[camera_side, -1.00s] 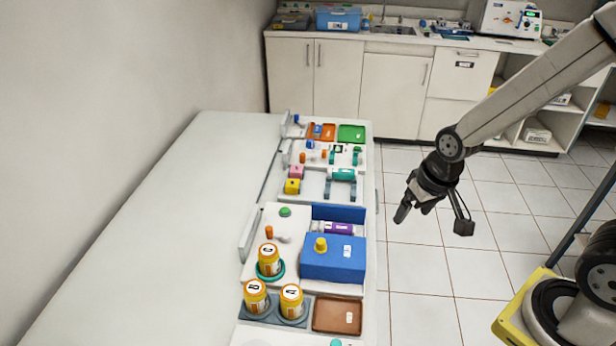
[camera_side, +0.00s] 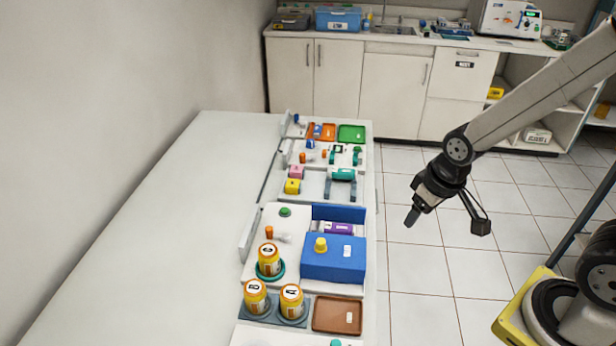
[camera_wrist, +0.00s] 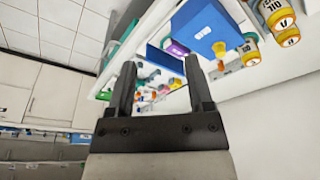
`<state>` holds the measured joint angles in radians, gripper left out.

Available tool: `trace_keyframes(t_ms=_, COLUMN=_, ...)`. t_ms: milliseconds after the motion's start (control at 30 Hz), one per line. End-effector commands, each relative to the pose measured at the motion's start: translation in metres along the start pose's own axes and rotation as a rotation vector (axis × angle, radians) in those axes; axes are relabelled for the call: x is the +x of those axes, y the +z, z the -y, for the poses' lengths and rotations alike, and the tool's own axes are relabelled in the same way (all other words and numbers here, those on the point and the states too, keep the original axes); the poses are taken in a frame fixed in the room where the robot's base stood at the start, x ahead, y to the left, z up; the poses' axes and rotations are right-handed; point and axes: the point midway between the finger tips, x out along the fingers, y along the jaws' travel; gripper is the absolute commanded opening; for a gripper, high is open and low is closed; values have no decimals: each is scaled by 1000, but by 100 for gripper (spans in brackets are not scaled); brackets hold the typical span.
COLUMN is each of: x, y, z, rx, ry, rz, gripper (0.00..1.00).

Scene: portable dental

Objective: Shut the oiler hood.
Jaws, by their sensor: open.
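The blue box-like hood (camera_side: 332,266) with a yellow knob (camera_side: 320,244) stands on a white base on the bench. Behind it is an upright blue panel (camera_side: 338,213), with a purple labelled item (camera_side: 339,228) exposed in the gap between them. In the wrist view the hood (camera_wrist: 203,28), its yellow knob (camera_wrist: 219,48) and the purple item (camera_wrist: 178,47) show beyond the fingers. My gripper (camera_side: 413,216) is in the air over the floor, right of the bench and apart from the hood. It also shows in the wrist view (camera_wrist: 160,62), open and empty.
Orange bottles (camera_side: 268,260) stand left of and in front of the hood. A brown tray (camera_side: 338,315) lies just in front of it. Other small fixtures (camera_side: 341,180) and a green tray (camera_side: 351,133) are farther back. The bench's left part is bare.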

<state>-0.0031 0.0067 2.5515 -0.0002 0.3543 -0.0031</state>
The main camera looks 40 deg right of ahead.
Motion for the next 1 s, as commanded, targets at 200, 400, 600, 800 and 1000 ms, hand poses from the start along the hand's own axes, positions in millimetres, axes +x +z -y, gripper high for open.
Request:
trace_keyframes(t_ms=200, x=6, y=-20, z=10, rx=-59, ry=-8, rz=27, gripper=67)
trace_keyframes(t_ms=400, x=21, y=-56, z=33, rx=-175, ry=-22, rz=78, gripper=67)
trace_keyframes(t_ms=600, x=43, y=-92, z=65, rx=-313, ry=-38, rz=138, gripper=67)
trace_keyframes(t_ms=800, x=65, y=-117, z=98, rx=-437, ry=-51, rz=191, gripper=67)
trace_keyframes(t_ms=1000, x=78, y=-128, z=117, rx=-504, ry=-59, rz=219, gripper=67)
